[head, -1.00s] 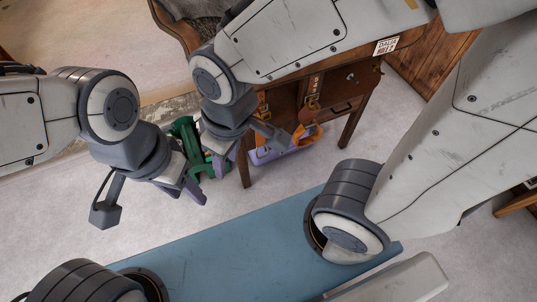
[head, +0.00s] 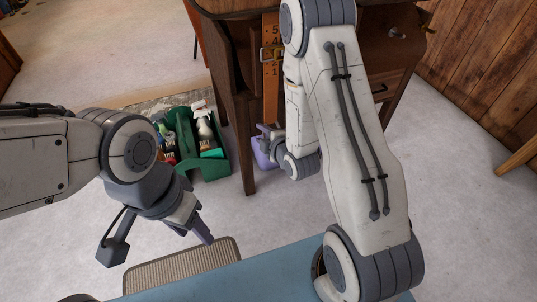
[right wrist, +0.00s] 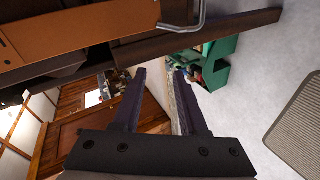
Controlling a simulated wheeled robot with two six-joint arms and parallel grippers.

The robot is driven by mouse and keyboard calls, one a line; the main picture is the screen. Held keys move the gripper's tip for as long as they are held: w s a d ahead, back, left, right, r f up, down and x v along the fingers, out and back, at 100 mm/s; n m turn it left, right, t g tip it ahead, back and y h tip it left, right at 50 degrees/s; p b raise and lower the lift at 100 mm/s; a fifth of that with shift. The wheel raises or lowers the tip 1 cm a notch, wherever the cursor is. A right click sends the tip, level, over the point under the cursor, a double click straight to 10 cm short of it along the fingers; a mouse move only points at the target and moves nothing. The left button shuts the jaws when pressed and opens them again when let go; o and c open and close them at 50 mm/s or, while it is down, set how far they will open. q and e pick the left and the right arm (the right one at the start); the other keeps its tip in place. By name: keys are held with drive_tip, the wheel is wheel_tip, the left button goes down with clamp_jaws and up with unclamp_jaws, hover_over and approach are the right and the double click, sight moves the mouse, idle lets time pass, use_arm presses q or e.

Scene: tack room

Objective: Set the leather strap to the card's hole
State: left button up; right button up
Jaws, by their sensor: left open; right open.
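A tan, numbered leather-looking strip (head: 271,85) hangs at the front of the wooden desk in the head view. A metal buckle shows near its upper left, but I cannot tell which hole it sits in. A tan panel (right wrist: 65,22) in the right wrist view may be the same strip. The card is not visible now. My right gripper (head: 264,138), low beside the desk, is open and empty, its fingers apart in the right wrist view (right wrist: 162,78). My left gripper (head: 198,232) is open and empty above the floor, left of the desk.
A green caddy (head: 213,168) of grooming items stands on the floor left of the desk (head: 234,100). A ribbed mat (head: 180,270) lies near my base.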

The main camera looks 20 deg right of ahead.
drive_tip(key=s+d+f+n+t+h+b, duration=0.1)
drive_tip(key=d+f+t+b, duration=0.2)
drive_tip(key=d+f+b, duration=0.45)
use_arm(q)
wheel_tip(320, 180, down, 20)
drive_tip(key=b, duration=1)
drive_tip(key=shift+f, duration=0.15)
use_arm(e)
drive_tip(key=a+f+x, duration=0.1)
drive_tip(key=x, duration=0.9)
drive_tip(key=shift+w+a+f, duration=0.15)
drive_tip(key=shift+a+f, duration=0.2)
drive_tip(key=shift+a, duration=0.05)
clamp_jaws()
